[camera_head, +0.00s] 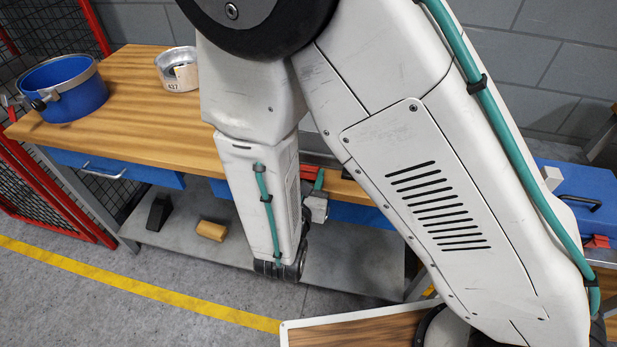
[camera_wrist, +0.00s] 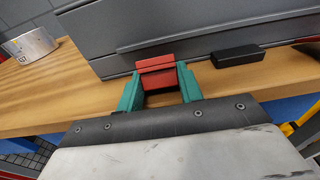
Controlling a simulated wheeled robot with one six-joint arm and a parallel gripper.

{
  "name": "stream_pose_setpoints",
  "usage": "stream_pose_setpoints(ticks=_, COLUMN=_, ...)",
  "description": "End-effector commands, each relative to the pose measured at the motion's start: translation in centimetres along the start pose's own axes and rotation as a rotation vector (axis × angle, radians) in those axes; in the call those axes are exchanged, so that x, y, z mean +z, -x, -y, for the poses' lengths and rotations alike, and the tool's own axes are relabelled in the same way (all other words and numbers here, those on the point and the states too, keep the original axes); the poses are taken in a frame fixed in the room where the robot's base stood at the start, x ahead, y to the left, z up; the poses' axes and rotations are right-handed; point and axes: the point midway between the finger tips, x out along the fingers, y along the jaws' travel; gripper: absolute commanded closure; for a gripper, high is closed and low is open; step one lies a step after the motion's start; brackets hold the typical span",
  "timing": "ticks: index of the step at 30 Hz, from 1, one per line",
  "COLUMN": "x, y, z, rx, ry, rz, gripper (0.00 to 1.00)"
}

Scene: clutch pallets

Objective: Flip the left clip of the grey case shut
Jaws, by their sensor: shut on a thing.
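The grey case (camera_wrist: 200,32) stands on the wooden bench in the wrist view, its front wall facing me. Its red left clip (camera_wrist: 158,76) is on the front, to the left of the black handle (camera_wrist: 238,56). My gripper (camera_wrist: 160,88) has its two teal fingers on either side of this clip and is shut on it. I cannot tell whether the clip is latched. Part of another red clip (camera_wrist: 310,48) shows at the right edge. In the head view my arm hides most of the case, and my gripper (camera_head: 318,182) shows only in part.
A metal can (camera_head: 178,70) and a blue pot (camera_head: 72,88) stand on the left of the wooden bench (camera_head: 145,120). A blue case (camera_head: 570,185) is at the right. A black wedge (camera_head: 159,211) and a wooden block (camera_head: 212,230) lie on the lower shelf. The bench's front edge is close below my gripper.

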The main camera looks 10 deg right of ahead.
Motion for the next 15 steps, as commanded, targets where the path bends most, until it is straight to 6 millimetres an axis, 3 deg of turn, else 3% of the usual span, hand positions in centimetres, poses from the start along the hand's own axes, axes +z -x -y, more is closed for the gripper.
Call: stream_pose_setpoints(ticks=15, x=2.2, y=-0.6, z=0.0, rx=0.001, ry=-0.009, rz=-0.448, gripper=0.86)
